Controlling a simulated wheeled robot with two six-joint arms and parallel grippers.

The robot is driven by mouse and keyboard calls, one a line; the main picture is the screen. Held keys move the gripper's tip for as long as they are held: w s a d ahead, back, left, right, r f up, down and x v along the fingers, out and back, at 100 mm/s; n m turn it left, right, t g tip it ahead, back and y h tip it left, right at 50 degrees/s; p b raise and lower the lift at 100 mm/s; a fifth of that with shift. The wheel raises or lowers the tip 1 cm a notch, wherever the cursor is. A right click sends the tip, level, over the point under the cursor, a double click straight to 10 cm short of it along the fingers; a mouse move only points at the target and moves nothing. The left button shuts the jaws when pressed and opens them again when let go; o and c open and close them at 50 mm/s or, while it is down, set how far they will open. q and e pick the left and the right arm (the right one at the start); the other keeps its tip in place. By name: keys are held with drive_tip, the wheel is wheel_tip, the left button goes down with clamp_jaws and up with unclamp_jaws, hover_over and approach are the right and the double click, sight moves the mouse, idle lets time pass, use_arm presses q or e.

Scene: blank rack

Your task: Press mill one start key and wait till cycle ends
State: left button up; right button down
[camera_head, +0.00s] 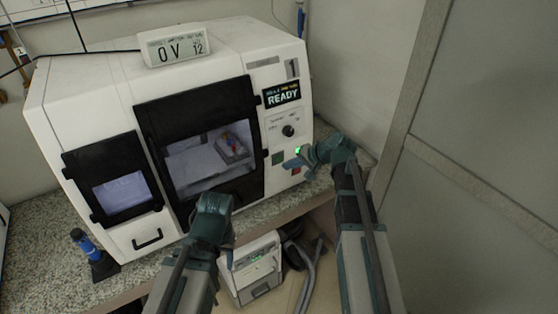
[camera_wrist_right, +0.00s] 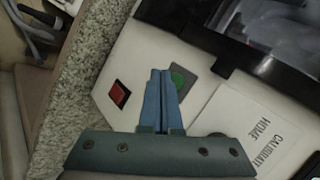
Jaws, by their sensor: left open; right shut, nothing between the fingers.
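The white mill (camera_head: 110,100) stands on the counter, with a lit display reading READY (camera_head: 282,94). My left gripper (camera_head: 213,200) is open in front of the mill's lower front.
A display box (camera_head: 172,46) reading "0V 12" sits on top of the mill. A smaller white unit (camera_head: 252,268) and grey hoses (camera_head: 306,270) are below the counter (camera_head: 40,245). A blue bottle (camera_head: 85,243) stands at the left. A grey partition (camera_head: 480,130) borders the right.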

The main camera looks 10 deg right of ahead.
drive_tip(key=shift+w+a, duration=0.2)
drive_tip(key=shift+w, duration=0.35)
drive_tip(key=shift+w, duration=0.1)
idle(1.7)
drive_tip(key=shift+w+a, duration=0.15)
drive_tip(key=shift+w, duration=0.15)
